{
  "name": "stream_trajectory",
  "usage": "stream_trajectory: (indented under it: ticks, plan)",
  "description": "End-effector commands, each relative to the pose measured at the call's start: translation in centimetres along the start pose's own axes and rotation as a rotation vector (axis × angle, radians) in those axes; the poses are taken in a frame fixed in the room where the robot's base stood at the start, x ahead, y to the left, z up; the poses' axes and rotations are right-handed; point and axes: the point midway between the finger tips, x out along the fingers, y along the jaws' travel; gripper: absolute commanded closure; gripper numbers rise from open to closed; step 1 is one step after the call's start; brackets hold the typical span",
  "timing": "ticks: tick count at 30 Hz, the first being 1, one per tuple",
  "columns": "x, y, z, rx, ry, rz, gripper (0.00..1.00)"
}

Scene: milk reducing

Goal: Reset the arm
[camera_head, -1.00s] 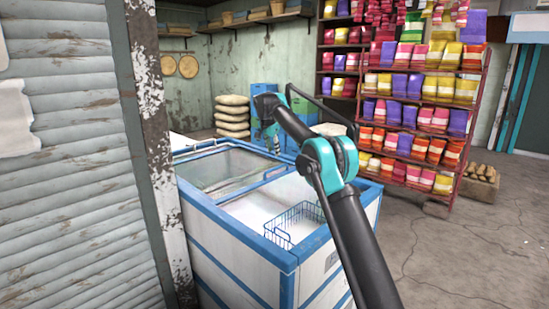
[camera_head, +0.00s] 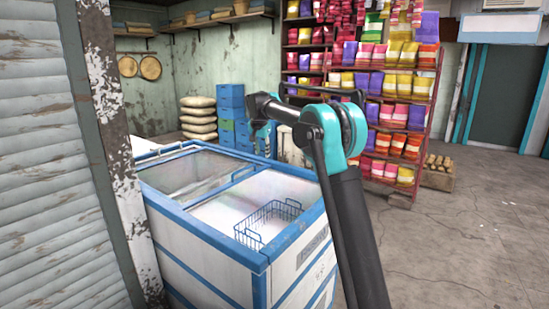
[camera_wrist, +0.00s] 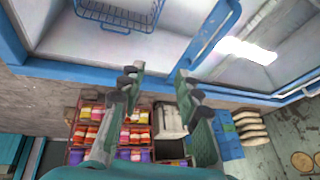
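My arm (camera_head: 335,135) reaches up from the bottom of the head view, bends at a teal joint and extends left. My gripper (camera_head: 263,140) hangs at its far end, above the back edge of the chest freezer (camera_head: 262,258), small and partly hidden. In the wrist view my gripper (camera_wrist: 158,76) shows two fingers spread apart with nothing between them. The freezer's blue rim (camera_wrist: 150,83) passes behind the fingers there. A blue wire basket (camera_head: 268,222) sits in the freezer's open right compartment; it also shows in the wrist view (camera_wrist: 115,14).
A rack of colourful packets (camera_head: 405,85) stands behind my arm. Blue crates (camera_head: 230,112) and stacked sacks (camera_head: 198,118) are at the back wall. A corrugated wall (camera_head: 45,160) with a post is close on the left. The floor (camera_head: 460,250) at right is clear.

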Motion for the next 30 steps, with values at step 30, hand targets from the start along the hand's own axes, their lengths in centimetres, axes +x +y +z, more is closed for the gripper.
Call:
stream_trajectory:
  ticks: [30]
  plan:
    - [-0.6,39.5,21.4,-0.436,0.129,-0.082,0.67]
